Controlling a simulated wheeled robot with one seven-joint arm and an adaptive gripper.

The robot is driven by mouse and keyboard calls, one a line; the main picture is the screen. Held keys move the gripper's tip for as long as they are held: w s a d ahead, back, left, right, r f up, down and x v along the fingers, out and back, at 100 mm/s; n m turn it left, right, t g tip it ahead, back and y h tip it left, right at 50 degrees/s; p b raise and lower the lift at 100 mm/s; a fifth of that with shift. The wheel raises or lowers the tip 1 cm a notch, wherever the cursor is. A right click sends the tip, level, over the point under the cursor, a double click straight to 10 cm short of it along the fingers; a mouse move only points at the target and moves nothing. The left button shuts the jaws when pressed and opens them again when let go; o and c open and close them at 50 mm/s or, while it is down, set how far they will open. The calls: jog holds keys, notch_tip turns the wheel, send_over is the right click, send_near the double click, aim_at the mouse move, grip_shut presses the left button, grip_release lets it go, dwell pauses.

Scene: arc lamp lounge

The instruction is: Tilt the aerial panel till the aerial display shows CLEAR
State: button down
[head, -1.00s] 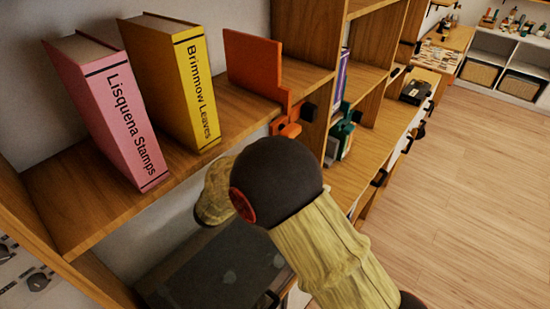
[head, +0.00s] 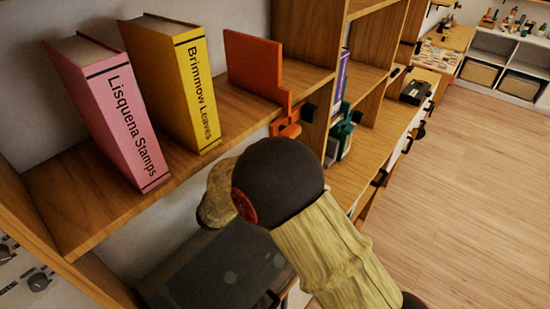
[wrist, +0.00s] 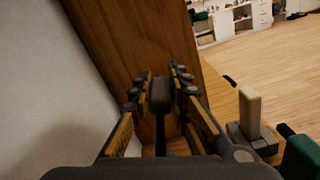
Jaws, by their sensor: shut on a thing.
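My gripper (wrist: 161,84) shows in the wrist view, its two fingers closed around a dark grey bar (wrist: 162,98) with a rounded end. Whether this bar belongs to the aerial panel I cannot tell. Beside it on the right stands a cream upright block (wrist: 250,106) on a grey base. No aerial display and no reading can be made out in either view.
In the head view a pink book (head: 120,125), a yellow book (head: 178,85) and an orange bookend-like piece (head: 254,66) stand on the wooden shelf (head: 75,205). A dark box-like surface (head: 225,275) lies below. The wooden floor (head: 465,180) at right is clear.

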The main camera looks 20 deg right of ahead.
jog(key=shift+s+d+f, duration=0.35)
jog(key=shift+s+d, duration=0.2)
jog(key=shift+s, duration=0.25)
jog(key=c, duration=1.7)
grip_release()
jog(key=shift+w, duration=0.1)
jog(key=shift+a, duration=0.1)
jog(key=v, duration=1.2)
